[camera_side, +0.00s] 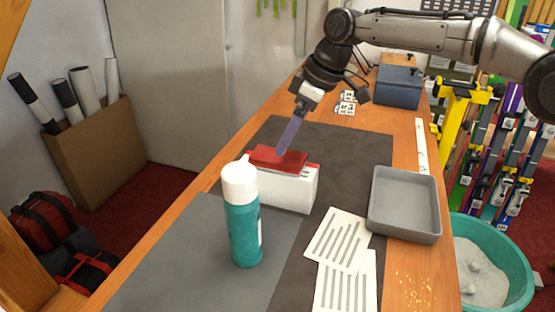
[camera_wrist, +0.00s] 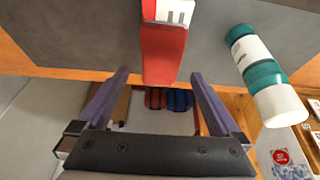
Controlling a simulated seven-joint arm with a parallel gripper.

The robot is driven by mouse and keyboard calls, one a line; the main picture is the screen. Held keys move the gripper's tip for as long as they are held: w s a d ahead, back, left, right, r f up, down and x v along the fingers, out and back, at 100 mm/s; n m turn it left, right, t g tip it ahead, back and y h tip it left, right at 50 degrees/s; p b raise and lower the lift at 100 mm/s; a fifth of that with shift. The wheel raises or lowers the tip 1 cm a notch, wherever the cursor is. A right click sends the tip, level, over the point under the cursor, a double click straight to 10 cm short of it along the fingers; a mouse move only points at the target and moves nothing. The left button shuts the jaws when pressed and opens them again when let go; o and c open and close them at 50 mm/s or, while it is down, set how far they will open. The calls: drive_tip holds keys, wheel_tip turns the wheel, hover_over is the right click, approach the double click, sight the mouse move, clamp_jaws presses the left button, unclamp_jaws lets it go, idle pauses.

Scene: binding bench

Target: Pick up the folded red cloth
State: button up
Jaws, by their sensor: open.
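The folded red cloth (camera_side: 275,158) lies on top of a white box (camera_side: 290,190) on the bench and hangs a little over its edge. In the wrist view the cloth (camera_wrist: 162,52) appears upright in the picture, with part of the white box (camera_wrist: 176,10) showing behind it. My gripper (camera_side: 281,151) points down at the cloth in the side view. In the wrist view my gripper (camera_wrist: 160,75) is open, with one purple finger on each side of the cloth's near end. There are gaps between the fingers and the cloth. Whether the fingertips reach below its top cannot be told.
A teal and white bottle (camera_side: 243,220) stands close in front of the box; it also shows right in the wrist view (camera_wrist: 262,75). A grey tray (camera_side: 405,232) and striped sheets (camera_side: 338,240) lie to the right. A blue box (camera_side: 398,88) stands behind. The dark mat (camera_side: 350,150) behind the cloth is clear.

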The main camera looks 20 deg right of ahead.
sight(278, 160)
drive_tip(key=shift+x, duration=2.8)
drive_tip(key=shift+a, duration=0.2)
drive_tip(key=shift+r, duration=0.1)
drive_tip(key=c, duration=1.1)
